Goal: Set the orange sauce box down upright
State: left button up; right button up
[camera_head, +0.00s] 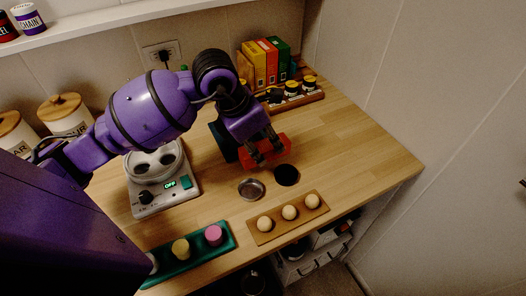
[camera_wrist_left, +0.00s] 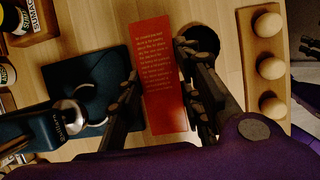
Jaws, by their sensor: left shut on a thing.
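The orange-red sauce box (camera_head: 279,150) is held between the fingers of my left gripper (camera_head: 265,153), low over the wooden counter. In the left wrist view the box (camera_wrist_left: 158,65) shows a broad face with printed text towards the camera. The fingers of my left gripper (camera_wrist_left: 165,105) are closed on its two long sides. The box looks tipped on its side rather than upright. I cannot tell whether it touches the counter. My right gripper is not in view.
A round hole (camera_head: 286,175) and a small metal dish (camera_head: 251,189) are close in front. A wooden tray with round balls (camera_head: 289,213) lies nearer. Upright boxes (camera_head: 264,62) and a jar rack stand behind. The counter's right side (camera_head: 360,160) is clear.

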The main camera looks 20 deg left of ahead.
aim_at(263, 153)
pick_arm(q)
jog(key=f, duration=0.3)
jog(key=shift+w+a+f, duration=0.15)
jog(key=shift+w+f, duration=0.05)
jog(key=shift+f, duration=0.1)
jog(key=shift+f, duration=0.15)
jog(key=o, duration=1.3)
jog(key=shift+c, duration=0.2)
